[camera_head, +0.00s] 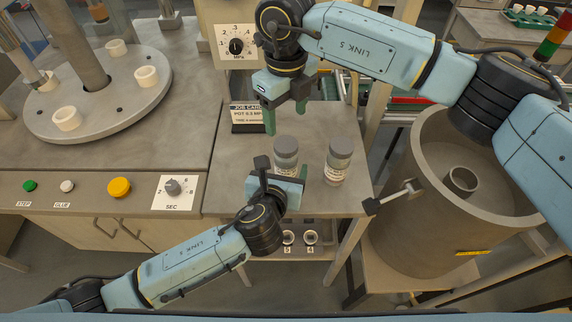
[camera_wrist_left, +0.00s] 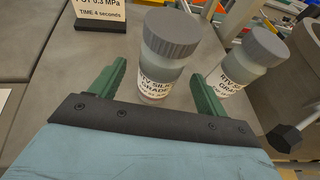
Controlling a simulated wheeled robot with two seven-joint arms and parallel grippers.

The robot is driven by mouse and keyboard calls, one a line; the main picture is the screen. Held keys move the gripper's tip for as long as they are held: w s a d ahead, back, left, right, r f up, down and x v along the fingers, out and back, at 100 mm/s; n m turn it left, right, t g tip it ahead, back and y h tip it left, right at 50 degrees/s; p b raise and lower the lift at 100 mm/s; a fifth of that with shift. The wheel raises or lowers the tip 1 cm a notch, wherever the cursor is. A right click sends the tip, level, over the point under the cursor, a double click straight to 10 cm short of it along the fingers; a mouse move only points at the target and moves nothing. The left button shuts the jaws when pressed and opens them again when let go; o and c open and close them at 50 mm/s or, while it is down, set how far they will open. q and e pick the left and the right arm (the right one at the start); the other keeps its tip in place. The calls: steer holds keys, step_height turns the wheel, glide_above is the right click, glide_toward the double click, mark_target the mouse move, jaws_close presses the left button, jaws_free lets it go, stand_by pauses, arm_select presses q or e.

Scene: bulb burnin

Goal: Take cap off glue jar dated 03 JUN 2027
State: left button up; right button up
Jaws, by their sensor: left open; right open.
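Two glue jars with grey caps and white labels stand upright on the grey side table (camera_head: 225,190). The left jar (camera_head: 286,158) also shows in the left wrist view (camera_wrist_left: 160,65); the right jar (camera_head: 337,165) shows there too (camera_wrist_left: 242,75). Their labels read RTV and GRADE; the date lines are too small to read. My left gripper (camera_head: 283,173) is open, low on the near side of the left jar, with its green fingers (camera_wrist_left: 163,88) pointing towards either side of it. My right gripper (camera_head: 286,118) is open and empty, fingers down, above and behind the left jar's cap.
A job card (camera_head: 247,117) stands at the table's back left. A round turntable (camera_head: 95,100) with white cups is on the left bench, with buttons and a SEC dial (camera_head: 173,187) in front. A large grey drum (camera_head: 420,220) with a black-knobbed lever stands close at right.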

mark_target(286, 144)
arm_select(q)
steer(key=shift+x, duration=1.95)
jaws_close()
arm_select(e)
steer(key=m, duration=0.9)
steer(key=shift+m, duration=0.3)
steer(key=m, duration=0.3)
steer(key=shift+m, duration=0.3)
steer(key=m, duration=0.4)
steer(key=shift+f+m, duration=0.4)
steer(key=shift+f, duration=3.6)
